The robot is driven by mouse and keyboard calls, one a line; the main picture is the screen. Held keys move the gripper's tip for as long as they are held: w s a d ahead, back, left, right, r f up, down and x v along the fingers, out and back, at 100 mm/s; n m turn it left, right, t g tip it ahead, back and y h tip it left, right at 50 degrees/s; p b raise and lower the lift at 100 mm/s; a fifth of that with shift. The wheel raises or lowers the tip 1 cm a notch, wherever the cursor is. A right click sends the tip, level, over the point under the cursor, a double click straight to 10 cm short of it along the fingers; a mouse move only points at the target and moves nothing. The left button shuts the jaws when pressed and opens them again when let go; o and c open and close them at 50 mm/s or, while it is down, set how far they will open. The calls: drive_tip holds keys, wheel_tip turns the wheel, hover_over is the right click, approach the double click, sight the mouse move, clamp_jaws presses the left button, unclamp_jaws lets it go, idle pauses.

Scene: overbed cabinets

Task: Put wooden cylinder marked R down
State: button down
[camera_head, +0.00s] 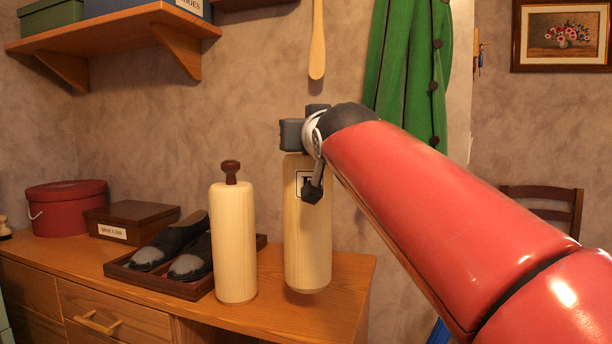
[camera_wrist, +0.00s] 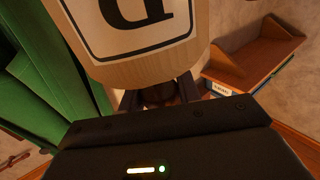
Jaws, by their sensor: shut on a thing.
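The wooden cylinder marked R (camera_head: 308,245) is pale and upright at the right end of the cabinet top (camera_head: 275,318). My gripper (camera_head: 305,138) is at its upper end, and the arm partly covers its label. In the wrist view the cylinder (camera_wrist: 120,72) shows a framed letter, cut off by the picture edge. My gripper's fingers (camera_wrist: 160,97) are shut on its dark knob. I cannot tell whether its base touches the cabinet top or hangs just above it.
A second pale cylinder (camera_head: 234,240) with a brown knob stands to the left. Slippers (camera_head: 185,250) lie in a dark tray (camera_head: 200,288) behind it. Farther left are a brown box (camera_head: 130,218) and a red round box (camera_head: 66,208). A green garment (camera_head: 405,60) hangs behind my arm.

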sight(326, 179)
drive_tip(key=shift+f+b, duration=0.45)
drive_tip(key=shift+f, duration=2.6)
drive_tip(key=c, duration=1)
unclamp_jaws()
drive_tip(key=s+d+b, duration=0.2)
drive_tip(key=s, duration=1)
drive_tip(key=s+d+f+g+h, duration=0.1)
drive_tip(key=s+d+f+g, duration=0.2)
drive_tip(key=f, duration=1)
drive_tip(key=s+d+f+m+g+h, duration=0.1)
drive_tip(key=s+d+f+g, duration=0.2)
drive_tip(key=f, duration=1)
drive_tip(key=s+d+f+m+g+h, duration=0.1)
drive_tip(key=s+d+f+g, duration=0.2)
drive_tip(key=s+f+g, duration=0.3)
drive_tip(key=s+f, duration=0.5)
drive_tip(key=f, duration=0.2)
drive_tip(key=shift+d+f, duration=0.3)
drive_tip(key=shift+d, duration=0.05)
